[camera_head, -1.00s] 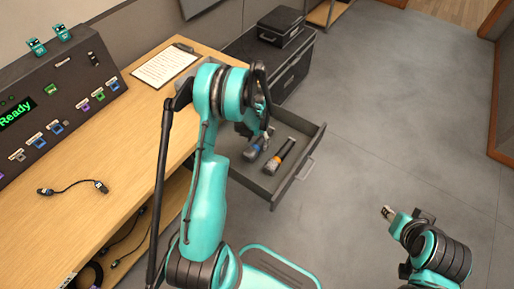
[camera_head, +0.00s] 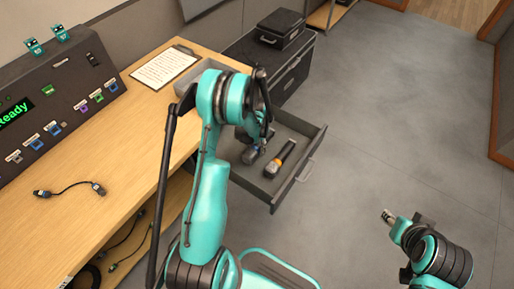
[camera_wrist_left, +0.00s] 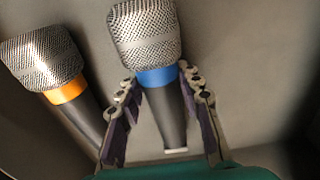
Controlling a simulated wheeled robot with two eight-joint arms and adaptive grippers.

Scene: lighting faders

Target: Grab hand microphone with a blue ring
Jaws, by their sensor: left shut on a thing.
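The hand microphone with a blue ring (camera_wrist_left: 157,76) lies in the open drawer, with its silver mesh head toward the top of the left wrist view. In the head view its head (camera_head: 249,155) shows just below my left gripper (camera_head: 257,143), which hides most of the handle. The left wrist view shows my left gripper (camera_wrist_left: 159,84) with a finger on each side of the microphone, shut on it near the blue ring. My right gripper (camera_head: 388,215) is over the floor at lower right, small and unclear, apart from the drawer.
A second microphone with an orange ring (camera_head: 272,168) lies close beside it in the drawer (camera_head: 300,178). The desk (camera_head: 95,215) holds a fader console (camera_head: 55,105), a clipboard (camera_head: 165,67) and a short cable (camera_head: 72,187). A dark case (camera_head: 282,24) sits behind the drawer. The floor on the right is clear.

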